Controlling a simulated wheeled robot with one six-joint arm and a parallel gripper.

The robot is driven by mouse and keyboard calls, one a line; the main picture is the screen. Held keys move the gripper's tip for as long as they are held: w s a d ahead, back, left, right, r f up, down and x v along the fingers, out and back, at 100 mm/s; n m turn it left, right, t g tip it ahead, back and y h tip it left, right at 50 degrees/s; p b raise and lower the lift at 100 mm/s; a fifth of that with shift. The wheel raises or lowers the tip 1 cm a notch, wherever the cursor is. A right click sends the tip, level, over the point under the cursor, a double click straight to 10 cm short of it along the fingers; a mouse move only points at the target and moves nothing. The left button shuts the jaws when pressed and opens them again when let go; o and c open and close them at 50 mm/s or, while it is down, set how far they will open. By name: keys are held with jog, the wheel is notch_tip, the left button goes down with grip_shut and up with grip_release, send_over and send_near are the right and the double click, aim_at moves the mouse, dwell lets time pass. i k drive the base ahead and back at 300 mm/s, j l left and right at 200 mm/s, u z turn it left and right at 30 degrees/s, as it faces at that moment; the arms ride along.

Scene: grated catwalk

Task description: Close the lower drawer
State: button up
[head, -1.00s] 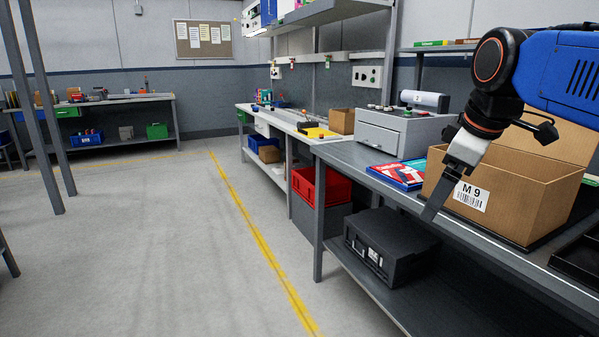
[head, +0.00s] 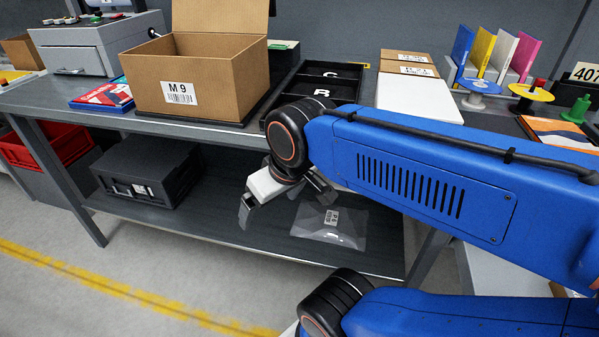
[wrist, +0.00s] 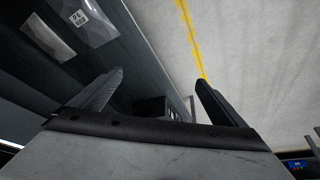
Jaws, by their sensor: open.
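A black drawer box (head: 148,172) with a handle and a small white label on its front sits on the lower shelf of the bench. A dark box-like shape (wrist: 152,106) shows between my fingers in the wrist view, probably the same box. A grey cabinet (head: 75,58) with a handled drawer front stands on the benchtop and looks shut. I cannot tell how far the black box's drawer stands out. My gripper (head: 284,200) is open and empty, right of the black box, near the front of the lower shelf. Its two spread fingers also show in the wrist view (wrist: 155,92).
A clear labelled bag (head: 330,228) lies on the lower shelf (head: 245,225) beside my gripper. The benchtop above carries an open carton (head: 205,80) marked M 9 and black trays (head: 318,88). A bench leg (head: 68,185) stands left. The floor in front is clear.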

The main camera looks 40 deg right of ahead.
aim_at(482, 272)
jog(key=k+j+z, duration=0.1)
jog(key=z, duration=0.35)
jog(key=k+j+z, duration=0.1)
jog(key=z, duration=0.3)
jog(key=k+z, duration=0.15)
jog(key=z, duration=0.3)
jog(key=k+z, duration=0.1)
jog(key=z, duration=0.3)
jog(key=l+z, duration=0.7)
jog(key=j, duration=0.5)
jog(key=k+j+z, duration=0.1)
jog(key=j, duration=0.45)
jog(key=k+j, duration=0.15)
jog(key=j, duration=0.35)
jog(key=k+j+z, duration=0.15)
jog(key=k+j, duration=0.4)
jog(key=j, duration=0.1)
